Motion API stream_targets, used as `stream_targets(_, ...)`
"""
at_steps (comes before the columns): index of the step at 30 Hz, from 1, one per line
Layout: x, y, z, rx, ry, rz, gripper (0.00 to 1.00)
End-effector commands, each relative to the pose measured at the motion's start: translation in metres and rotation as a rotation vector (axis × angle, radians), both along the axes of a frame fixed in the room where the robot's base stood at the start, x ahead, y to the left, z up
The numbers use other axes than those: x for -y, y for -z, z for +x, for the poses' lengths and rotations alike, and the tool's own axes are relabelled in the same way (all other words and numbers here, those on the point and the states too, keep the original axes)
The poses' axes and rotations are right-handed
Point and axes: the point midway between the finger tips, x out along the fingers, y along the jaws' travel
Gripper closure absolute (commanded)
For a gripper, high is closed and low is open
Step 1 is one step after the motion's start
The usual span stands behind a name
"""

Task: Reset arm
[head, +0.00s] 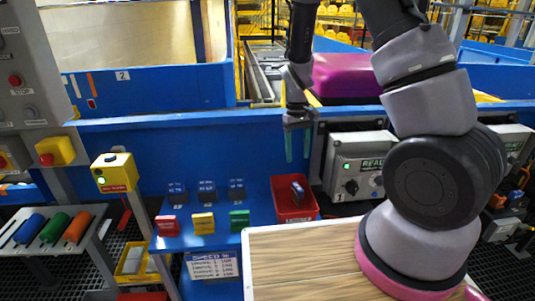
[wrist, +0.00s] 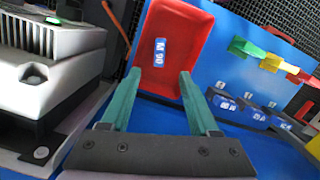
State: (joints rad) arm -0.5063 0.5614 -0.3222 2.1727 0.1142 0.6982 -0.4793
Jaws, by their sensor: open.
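My gripper (head: 297,158) hangs in front of the blue conveyor wall, fingers pointing down, above the red bin (head: 288,215). Its two teal fingers stand apart with nothing between them; they also show in the wrist view (wrist: 160,73). The red bin in the wrist view (wrist: 195,28) lies beyond the fingertips. A small blue block (wrist: 160,52) with a white label lies in the bin; it also shows in the head view (head: 298,192).
Blue blocks (head: 207,190) and red, yellow and green blocks (head: 203,223) stand on the blue shelf left of the bin. A control box (head: 350,165) is right of the bin. A magenta item (head: 345,76) sits on the conveyor behind. A wooden top (head: 300,260) is in front.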

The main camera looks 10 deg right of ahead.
Motion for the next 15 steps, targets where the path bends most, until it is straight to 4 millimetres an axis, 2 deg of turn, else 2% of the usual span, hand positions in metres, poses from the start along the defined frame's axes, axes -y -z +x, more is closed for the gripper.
stream_targets(2,0.000,-0.010,0.001,0.014,0.015,0.013,0.38)
stream_targets(5,0.001,-0.037,0.002,0.049,0.057,0.047,0.38)
stream_targets(10,0.007,-0.109,-0.004,0.146,0.167,0.134,0.38)
stream_targets(15,0.019,-0.178,-0.022,0.251,0.274,0.210,0.38)
